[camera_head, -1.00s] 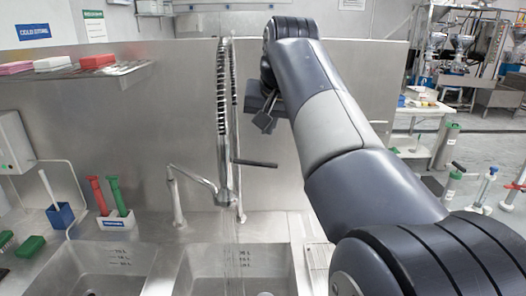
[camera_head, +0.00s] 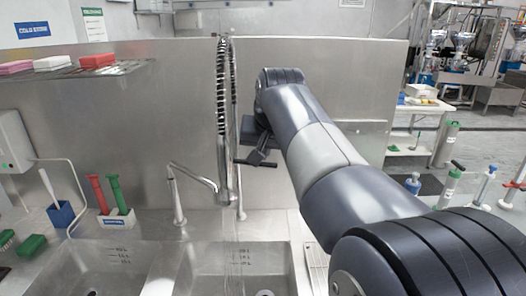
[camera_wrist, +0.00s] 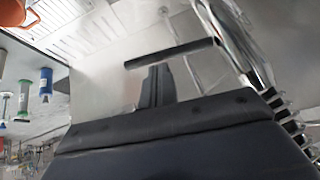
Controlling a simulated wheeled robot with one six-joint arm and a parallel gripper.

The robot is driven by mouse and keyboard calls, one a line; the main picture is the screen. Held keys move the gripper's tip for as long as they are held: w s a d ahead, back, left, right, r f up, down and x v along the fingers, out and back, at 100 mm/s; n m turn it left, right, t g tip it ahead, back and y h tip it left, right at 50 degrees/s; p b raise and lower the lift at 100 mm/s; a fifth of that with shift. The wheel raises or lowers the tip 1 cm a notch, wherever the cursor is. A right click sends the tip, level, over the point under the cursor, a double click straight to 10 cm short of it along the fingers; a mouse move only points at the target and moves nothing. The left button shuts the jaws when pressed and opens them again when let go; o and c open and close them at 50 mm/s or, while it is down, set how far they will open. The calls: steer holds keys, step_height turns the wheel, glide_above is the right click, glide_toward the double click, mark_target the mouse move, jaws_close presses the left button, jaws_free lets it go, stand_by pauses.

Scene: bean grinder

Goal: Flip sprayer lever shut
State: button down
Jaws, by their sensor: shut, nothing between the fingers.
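The sprayer (camera_head: 223,180) hangs from a coiled spring hose above the sinks. Its lever (camera_head: 270,164) is a dark bar sticking out to the right, roughly level. My gripper (camera_head: 258,154) is shut and empty, at the lever and right of the sprayer. It covers part of the lever in the head view. In the wrist view the lever (camera_wrist: 170,53) runs across just past the fingertips of my gripper (camera_wrist: 156,68). I cannot tell whether they touch. The shiny sprayer pipe (camera_wrist: 228,35) stands to the right there. A faint water stream (camera_head: 229,245) shows below the sprayer.
A smaller bent tap (camera_head: 178,195) stands left of the sprayer, by two sink basins (camera_head: 235,265). A holder with red and green brushes (camera_head: 117,219) and a blue cup (camera_head: 60,215) stand further left. A steel back wall (camera_head: 320,150) rises behind my arm.

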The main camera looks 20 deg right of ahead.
steer(key=shift+f, duration=0.15)
steer(key=shift+d+f+y+b, duration=0.1)
steer(key=shift+f+y+b, duration=0.05)
steer(key=shift+y+b, duration=0.15)
steer(key=f+y+b, duration=0.1)
steer(key=f+m+t+b, duration=0.1)
steer(key=b, duration=0.1)
steer(key=shift+s+d+f+y, duration=0.15)
steer(key=shift+d+y, duration=0.1)
steer(key=shift+y, duration=0.15)
steer(key=f+m+t+y+b, duration=0.1)
steer(key=y+b, duration=0.1)
steer(key=shift+a+f+t+b, duration=0.15)
steer(key=shift+t+b, duration=0.2)
steer(key=shift+t, duration=0.05)
steer(key=shift+r+p, duration=0.75)
steer(key=shift+r, duration=0.05)
